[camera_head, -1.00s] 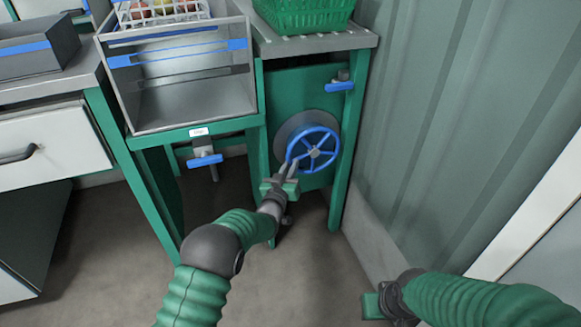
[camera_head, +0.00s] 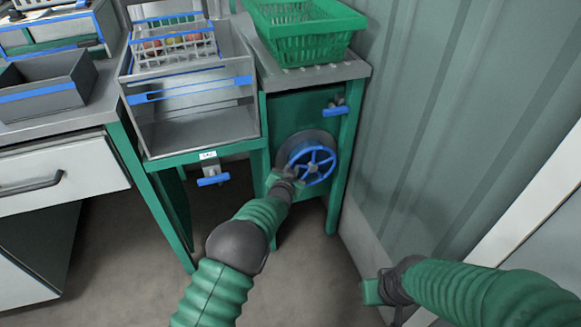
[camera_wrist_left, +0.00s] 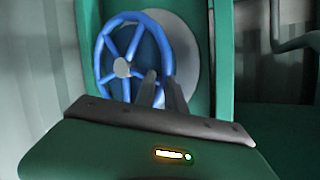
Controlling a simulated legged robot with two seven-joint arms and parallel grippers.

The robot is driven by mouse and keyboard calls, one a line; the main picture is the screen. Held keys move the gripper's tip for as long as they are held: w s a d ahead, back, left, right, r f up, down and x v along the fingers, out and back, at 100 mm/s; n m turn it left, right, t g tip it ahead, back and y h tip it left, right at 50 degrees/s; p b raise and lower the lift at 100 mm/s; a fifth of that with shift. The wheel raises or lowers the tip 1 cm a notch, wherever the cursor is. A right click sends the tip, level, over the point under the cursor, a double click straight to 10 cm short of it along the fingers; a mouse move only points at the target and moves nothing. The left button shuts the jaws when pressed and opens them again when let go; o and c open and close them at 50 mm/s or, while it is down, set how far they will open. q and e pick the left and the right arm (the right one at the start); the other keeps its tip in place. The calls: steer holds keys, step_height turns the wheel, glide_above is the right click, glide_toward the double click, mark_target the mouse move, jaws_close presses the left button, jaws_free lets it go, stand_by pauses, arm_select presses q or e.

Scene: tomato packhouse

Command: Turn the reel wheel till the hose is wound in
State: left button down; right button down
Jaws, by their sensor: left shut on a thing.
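The blue spoked reel wheel (camera_head: 312,165) is mounted on the green panel under the right-hand counter, in front of a grey round disc (camera_head: 300,143). The wheel also shows in the left wrist view (camera_wrist_left: 122,68), with the grey disc behind it. My left gripper (camera_head: 290,171) is at the wheel's left rim, shut on it. In the left wrist view its two dark fingers (camera_wrist_left: 162,90) reach the rim on the right of the hub. My right gripper (camera_head: 372,291) is low at the right, away from the wheel; its fingers cannot be made out. No hose can be made out.
A blue-handled valve (camera_head: 335,106) sits above the wheel, another (camera_head: 213,177) to its left. A green basket (camera_head: 305,45) stands on the counter above. A grey bin (camera_head: 200,135) is at left. The corrugated wall (camera_head: 430,130) stands close on the right.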

arm_select(q)
steer(key=shift+d+r+m+p, duration=0.25)
steer(key=shift+r+m+p, duration=0.05)
steer(key=shift+r+p, duration=0.15)
steer(key=shift+w, duration=0.1)
steer(key=c, duration=1.4)
jaws_free()
steer(key=shift+g+y, duration=0.3)
